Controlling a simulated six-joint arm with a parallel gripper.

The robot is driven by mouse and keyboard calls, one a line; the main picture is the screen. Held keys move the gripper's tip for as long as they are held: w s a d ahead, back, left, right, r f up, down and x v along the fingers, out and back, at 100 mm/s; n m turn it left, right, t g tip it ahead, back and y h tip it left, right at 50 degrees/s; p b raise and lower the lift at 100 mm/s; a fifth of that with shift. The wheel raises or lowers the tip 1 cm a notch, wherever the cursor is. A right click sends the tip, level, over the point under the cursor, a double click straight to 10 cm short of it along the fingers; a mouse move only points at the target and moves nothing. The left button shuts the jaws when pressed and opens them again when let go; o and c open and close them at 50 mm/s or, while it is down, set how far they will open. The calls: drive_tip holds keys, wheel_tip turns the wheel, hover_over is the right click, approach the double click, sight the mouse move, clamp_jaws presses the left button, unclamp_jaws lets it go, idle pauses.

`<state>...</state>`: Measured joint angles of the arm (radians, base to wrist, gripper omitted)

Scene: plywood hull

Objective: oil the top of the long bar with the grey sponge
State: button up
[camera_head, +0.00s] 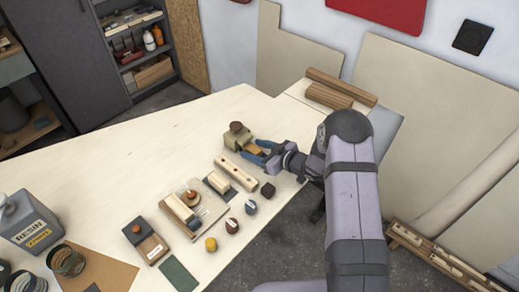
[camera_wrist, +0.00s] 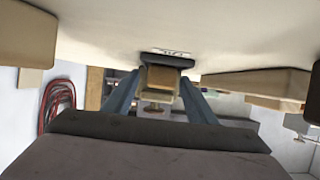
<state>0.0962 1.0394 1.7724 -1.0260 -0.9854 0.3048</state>
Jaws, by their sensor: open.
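The long bar (camera_head: 236,171) is a pale wooden bar with dark spots on top, lying on the plywood table. My gripper (camera_head: 262,151) has blue fingers and is low over the table behind the bar, open. A yellowish wooden block (camera_head: 255,149) is between its fingers; in the wrist view this block (camera_wrist: 161,78) shows with a dark grey pad (camera_wrist: 168,60) against the table, and appears to be the grey sponge. I cannot tell whether the fingers touch it. The wrist view shows the table at the top; a wooden bar (camera_wrist: 255,83) on its right is probably the long bar.
A block with a brown knob (camera_head: 237,136) stands just beyond the fingertips. A pale block on a dark base (camera_head: 219,182), small pots (camera_head: 232,225) and a board with tools (camera_head: 190,208) lie nearer. A resin can (camera_head: 30,222) stands at left. The table's far left is clear.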

sight(260, 153)
drive_tip(key=c, duration=1.1)
drive_tip(key=shift+c, duration=0.2)
drive_tip(key=shift+s+d+p, duration=0.3)
drive_tip(key=shift+s+d, duration=0.75)
drive_tip(key=o, duration=1.1)
drive_tip(key=shift+d, duration=0.1)
